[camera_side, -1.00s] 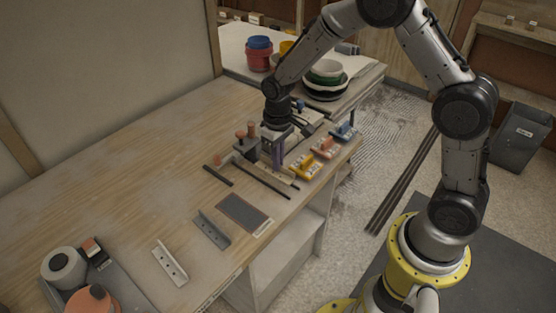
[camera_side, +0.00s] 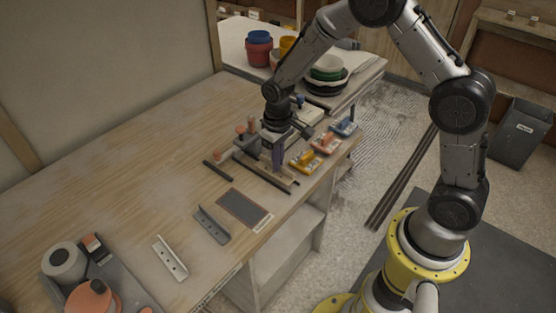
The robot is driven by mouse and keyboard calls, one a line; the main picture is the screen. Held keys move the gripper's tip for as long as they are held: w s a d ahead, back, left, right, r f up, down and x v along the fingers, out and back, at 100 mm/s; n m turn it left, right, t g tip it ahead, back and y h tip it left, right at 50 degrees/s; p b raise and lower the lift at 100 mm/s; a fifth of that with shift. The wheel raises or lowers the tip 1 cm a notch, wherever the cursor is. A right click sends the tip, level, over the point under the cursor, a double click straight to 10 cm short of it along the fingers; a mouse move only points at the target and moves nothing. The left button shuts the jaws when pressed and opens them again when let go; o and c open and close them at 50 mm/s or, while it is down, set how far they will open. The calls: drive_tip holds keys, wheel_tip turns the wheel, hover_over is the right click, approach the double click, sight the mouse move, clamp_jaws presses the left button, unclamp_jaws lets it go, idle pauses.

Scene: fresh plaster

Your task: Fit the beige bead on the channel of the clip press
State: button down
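My gripper (camera_side: 278,169) points down over the right part of the workbench, beside a dark device with orange knobs (camera_side: 241,131) that looks like the clip press. Purple finger-like parts show at the gripper's lower end, but the gap between them is too small to judge. A thin beige strip (camera_side: 289,181), which may be the beige bead, lies just below the fingertips, along a long dark bar (camera_side: 268,180). I cannot tell whether the fingers touch the strip. The press's channel is not clearly visible, partly hidden by my gripper.
Yellow, orange and blue clamps (camera_side: 303,161) line the bench's right edge. A dark mat (camera_side: 244,208) and angle brackets (camera_side: 212,224) lie in front. The bench's left middle is clear.

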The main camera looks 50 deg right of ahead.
drive_tip(key=shift+f, duration=0.5)
drive_tip(key=shift+f, duration=0.3)
idle(0.7)
drive_tip(key=c, duration=0.6)
unclamp_jaws()
drive_tip(key=shift+f, duration=0.1)
drive_tip(key=shift+c, duration=0.2)
drive_tip(key=shift+r, duration=3.55)
